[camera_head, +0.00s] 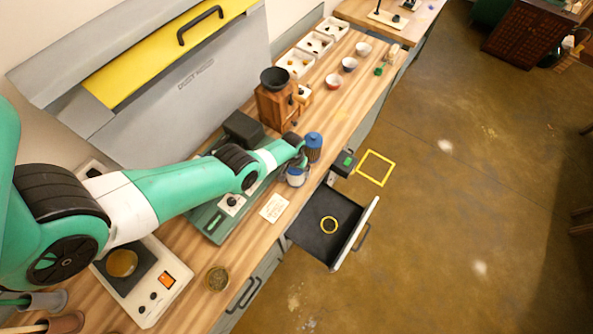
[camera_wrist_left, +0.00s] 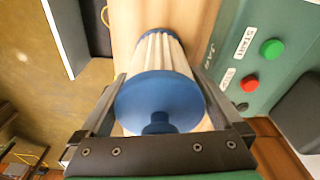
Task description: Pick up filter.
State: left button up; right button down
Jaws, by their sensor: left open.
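The filter (camera_wrist_left: 160,95) is a cylinder with blue end caps and white pleats; its near cap has a small blue stub. In the left wrist view it lies between the two fingers of my left gripper (camera_wrist_left: 160,120), one finger on each side. The fingers are open; I cannot tell whether either touches the filter. In the head view the filter (camera_head: 297,180) is small and partly hidden below the end of my left arm, at the front edge of the wooden bench. My right gripper is not in view.
A green machine (camera_wrist_left: 245,60) with red and green buttons stands right beside the filter in the wrist view. A card (camera_head: 273,207) lies on the bench. A wooden grinder (camera_head: 278,103) stands behind.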

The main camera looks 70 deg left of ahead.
pick_arm(q)
jog(key=shift+r, duration=0.1)
jog(key=c, duration=1.2)
jog(key=shift+r, duration=0.1)
